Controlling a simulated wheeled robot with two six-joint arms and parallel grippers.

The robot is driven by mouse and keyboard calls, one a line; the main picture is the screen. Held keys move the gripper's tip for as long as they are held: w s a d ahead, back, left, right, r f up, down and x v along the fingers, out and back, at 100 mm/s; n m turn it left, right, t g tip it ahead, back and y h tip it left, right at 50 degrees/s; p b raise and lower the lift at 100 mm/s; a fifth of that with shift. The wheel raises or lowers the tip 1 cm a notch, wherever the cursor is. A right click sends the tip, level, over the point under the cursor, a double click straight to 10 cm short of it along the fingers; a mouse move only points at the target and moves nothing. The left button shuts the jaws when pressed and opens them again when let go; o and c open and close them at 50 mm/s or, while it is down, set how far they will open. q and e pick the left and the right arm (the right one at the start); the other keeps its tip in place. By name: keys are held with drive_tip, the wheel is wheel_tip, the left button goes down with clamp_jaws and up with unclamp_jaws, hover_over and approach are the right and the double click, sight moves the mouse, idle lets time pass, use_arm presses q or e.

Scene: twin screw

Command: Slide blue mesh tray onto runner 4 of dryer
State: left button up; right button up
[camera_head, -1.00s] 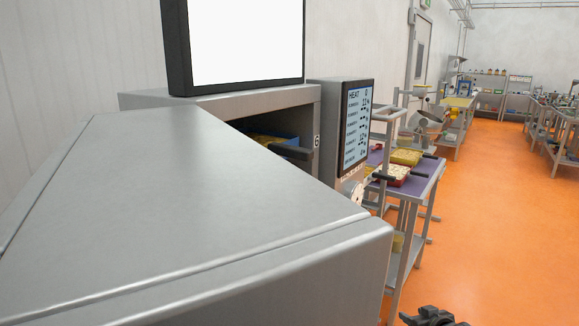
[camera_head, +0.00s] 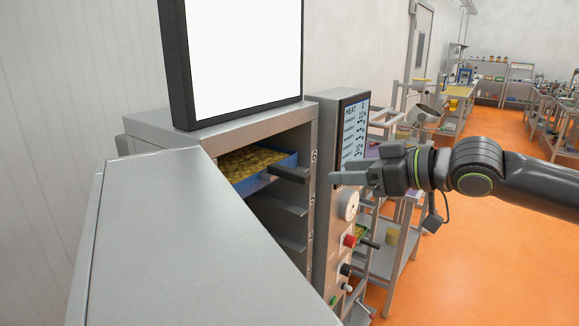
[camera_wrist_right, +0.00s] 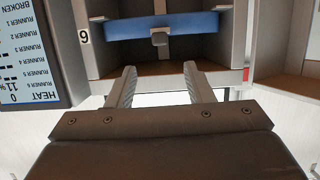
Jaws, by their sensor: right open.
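The dryer (camera_head: 232,128) stands open, its cabinet showing runners inside and a label 6 near the top of its right front edge. A blue tray (camera_head: 254,183) with a yellow-brown load sits on the upper level by that label, its dark handle (camera_head: 288,172) sticking out. In the right wrist view, which is upside down, the tray's blue front (camera_wrist_right: 195,26) and handle (camera_wrist_right: 160,38) lie ahead of the fingers. My right gripper (camera_head: 338,178) is open and empty, right of the handle and apart from it. The lower runners (camera_head: 290,207) look empty. My left gripper is out of view.
The open dryer door (camera_head: 170,230) fills the lower left. A control panel (camera_head: 352,125) with a screen, a dial and knobs stands right of the opening, close to my right gripper. Rack carts (camera_head: 395,235) stand behind it. The orange floor (camera_head: 510,230) at right is clear.

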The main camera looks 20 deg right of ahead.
sight(290, 169)
drive_tip(key=shift+p+x, duration=1)
drive_tip(key=shift+x, duration=6.05)
drive_tip(key=shift+s, duration=0.1)
drive_tip(key=c, duration=0.7)
clamp_jaws()
